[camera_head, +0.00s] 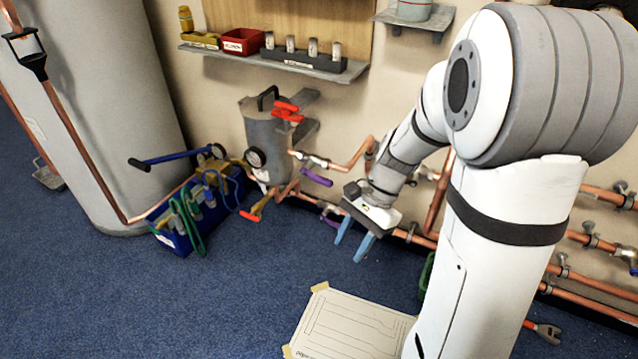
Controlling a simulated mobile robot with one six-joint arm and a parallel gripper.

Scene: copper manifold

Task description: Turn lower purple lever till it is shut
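The lower purple lever (328,217) shows as a small purple piece on the lower copper pipe, just left of my gripper. Part of it seems hidden, so its full angle cannot be told. An upper purple lever (317,177) sticks out to the right and slightly down from a valve above it. My gripper (348,252) has two blue fingers that point down and left. They are apart with nothing visible between them. The gripper is in front of the pipes, right of and slightly below the lower purple lever, and appears not to touch it.
A grey vessel (266,135) with red handles stands left of the levers. A blue crate (180,243) of tools, with a blue-handled tool on top, stands beside a large grey tank (98,110). A white board (350,330) lies in front. The blue floor between is clear.

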